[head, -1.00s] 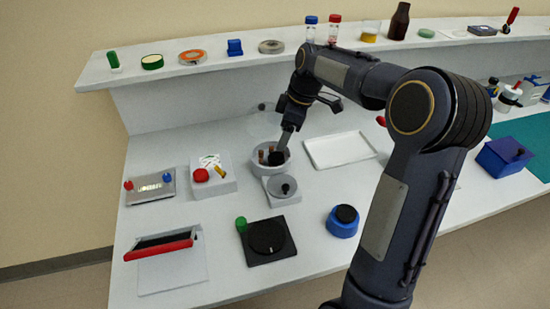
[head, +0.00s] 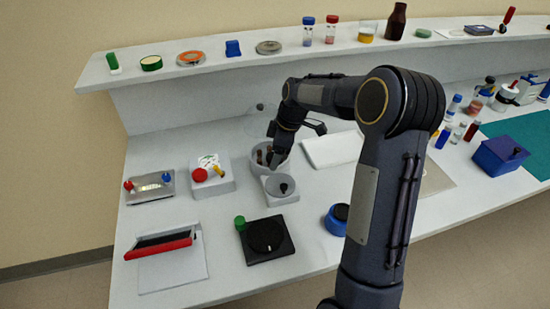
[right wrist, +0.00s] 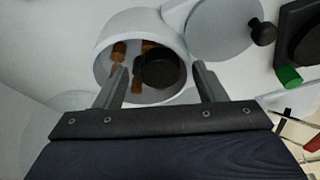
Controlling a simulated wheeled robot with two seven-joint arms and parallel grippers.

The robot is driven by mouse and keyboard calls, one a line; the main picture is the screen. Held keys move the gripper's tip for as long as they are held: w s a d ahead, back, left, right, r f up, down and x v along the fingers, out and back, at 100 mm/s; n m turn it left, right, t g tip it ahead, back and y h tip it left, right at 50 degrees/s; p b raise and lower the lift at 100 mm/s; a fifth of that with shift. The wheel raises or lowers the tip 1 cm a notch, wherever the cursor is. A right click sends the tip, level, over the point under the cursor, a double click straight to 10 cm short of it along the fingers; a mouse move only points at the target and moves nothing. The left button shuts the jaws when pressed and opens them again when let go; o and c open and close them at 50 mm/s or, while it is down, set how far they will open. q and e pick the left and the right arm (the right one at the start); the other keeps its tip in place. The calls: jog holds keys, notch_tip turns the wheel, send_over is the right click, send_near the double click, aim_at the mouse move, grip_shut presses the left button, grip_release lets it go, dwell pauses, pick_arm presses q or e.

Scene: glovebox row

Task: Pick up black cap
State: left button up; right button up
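The black cap (right wrist: 162,68) lies in a round grey bowl (right wrist: 104,60) among several short brown cylinders. In the head view the bowl (head: 283,168) stands mid-bench, and my gripper hides the cap there. My right gripper (right wrist: 160,72) is open, with one finger on each side of the cap and a visible gap to it in the picture. In the head view my right gripper (head: 272,156) reaches down at the bowl. Whether the fingers reach the cap's height is hard to tell. My left gripper is not in view.
A grey dish with a black knob (head: 283,188) stands right in front of the bowl. A white tray (head: 330,150) lies to its right, partly behind my arm. A black plate with a disc (head: 266,238) and a blue jar (head: 335,222) are nearer.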

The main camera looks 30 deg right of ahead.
jog(key=c, duration=1)
jog(key=shift+r, duration=0.1)
